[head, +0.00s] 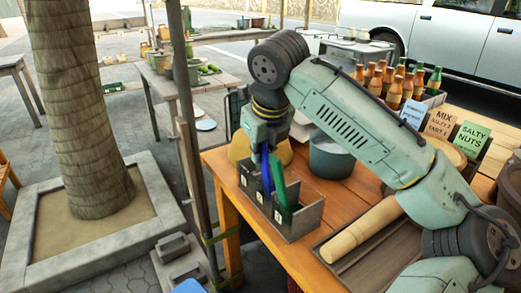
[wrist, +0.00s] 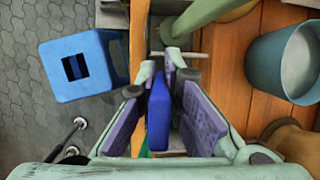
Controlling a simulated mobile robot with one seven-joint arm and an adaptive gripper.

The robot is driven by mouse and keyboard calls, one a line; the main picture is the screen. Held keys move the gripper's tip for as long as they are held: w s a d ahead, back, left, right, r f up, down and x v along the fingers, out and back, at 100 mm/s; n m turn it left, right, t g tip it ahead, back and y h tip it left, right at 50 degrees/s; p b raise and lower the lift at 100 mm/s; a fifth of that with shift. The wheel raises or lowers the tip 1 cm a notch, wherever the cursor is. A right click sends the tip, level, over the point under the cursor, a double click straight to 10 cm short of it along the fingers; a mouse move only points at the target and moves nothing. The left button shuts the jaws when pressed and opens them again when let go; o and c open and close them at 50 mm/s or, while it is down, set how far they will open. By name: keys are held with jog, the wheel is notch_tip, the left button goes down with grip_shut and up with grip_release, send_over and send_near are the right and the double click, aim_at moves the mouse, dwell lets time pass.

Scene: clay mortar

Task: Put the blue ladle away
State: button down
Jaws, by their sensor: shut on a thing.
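My gripper (head: 267,143) points down over the grey compartment box (head: 298,222) at the table's left edge. It is shut on the blue ladle (head: 264,170); in the wrist view the blue ladle (wrist: 159,112) stands between the two purple finger pads (wrist: 162,118). The ladle's lower part is at the box's labelled left side and is hidden by the box wall, so I cannot tell how deep it sits or whether it touches the bottom. A green utensil (head: 280,190) stands in the box just right of it.
A grey-blue pot (head: 331,158) stands behind the box. A wooden rolling pin (head: 360,229) lies in a tray to its right. Several bottles (head: 394,94) and label cards (head: 440,123) stand farther back. A blue stool (wrist: 82,66) is on the floor beside the table.

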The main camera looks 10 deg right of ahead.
jog(key=c, duration=1.7)
grip_release()
jog(key=shift+o, duration=0.2)
